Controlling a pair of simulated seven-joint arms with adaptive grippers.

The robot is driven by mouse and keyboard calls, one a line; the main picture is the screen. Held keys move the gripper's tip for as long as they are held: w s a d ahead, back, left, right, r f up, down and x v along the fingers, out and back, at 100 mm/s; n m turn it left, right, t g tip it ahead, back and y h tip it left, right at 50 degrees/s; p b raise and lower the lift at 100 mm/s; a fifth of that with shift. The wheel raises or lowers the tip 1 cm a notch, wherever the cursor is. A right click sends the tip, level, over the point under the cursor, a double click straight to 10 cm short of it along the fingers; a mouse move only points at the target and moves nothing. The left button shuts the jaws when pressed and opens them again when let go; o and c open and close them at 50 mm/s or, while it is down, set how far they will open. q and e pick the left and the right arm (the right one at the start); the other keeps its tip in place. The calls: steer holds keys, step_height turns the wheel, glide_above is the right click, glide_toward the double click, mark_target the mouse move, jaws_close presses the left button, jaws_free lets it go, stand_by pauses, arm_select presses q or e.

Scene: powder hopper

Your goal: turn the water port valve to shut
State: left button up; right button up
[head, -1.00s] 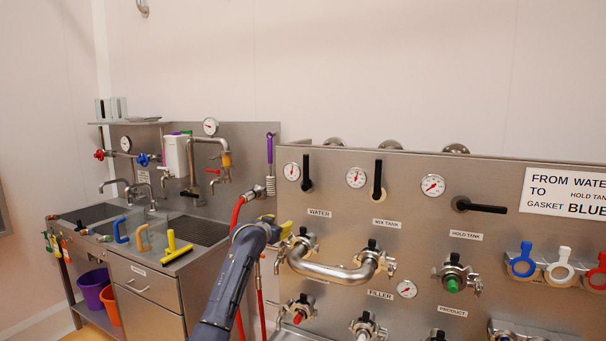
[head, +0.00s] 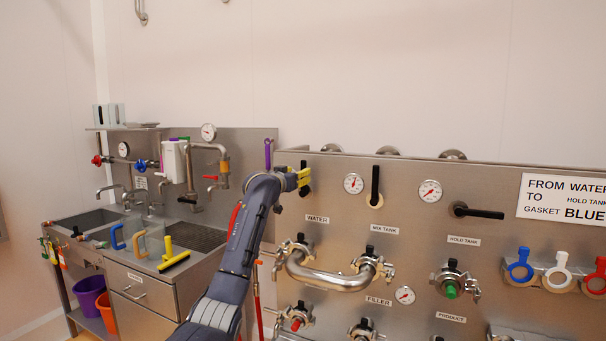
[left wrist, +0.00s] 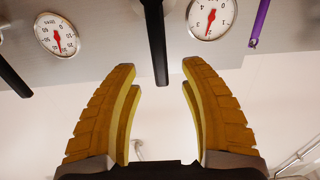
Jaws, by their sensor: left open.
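The water port valve has a black lever handle (head: 304,166) above the WATER label (head: 317,219), pointing upright and partly covered by my left gripper (head: 302,178). In the left wrist view the same handle (left wrist: 156,40) hangs from the top, its free end between the two yellow fingertips with a gap on each side. My left gripper (left wrist: 160,75) is open around the handle end, and no contact shows. The gauge by the water valve is hidden in the head view, but a gauge (left wrist: 211,17) shows in the left wrist view. My right gripper is out of view.
The mix tank lever (head: 375,183) stands upright and the hold tank lever (head: 478,211) lies horizontal. A bent steel pipe (head: 330,279) joins two ports below. A purple-handled brush (head: 268,152) hangs left of the gripper. The sink bench (head: 145,290) is at the left.

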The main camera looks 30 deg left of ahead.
arm_select(q)
steer(key=shift+w+a, duration=0.2)
steer(key=shift+w, duration=1.15)
steer(key=shift+w+a, duration=0.15)
steer(key=shift+w, duration=1.15)
steer(key=shift+o, duration=0.3)
jaws_close()
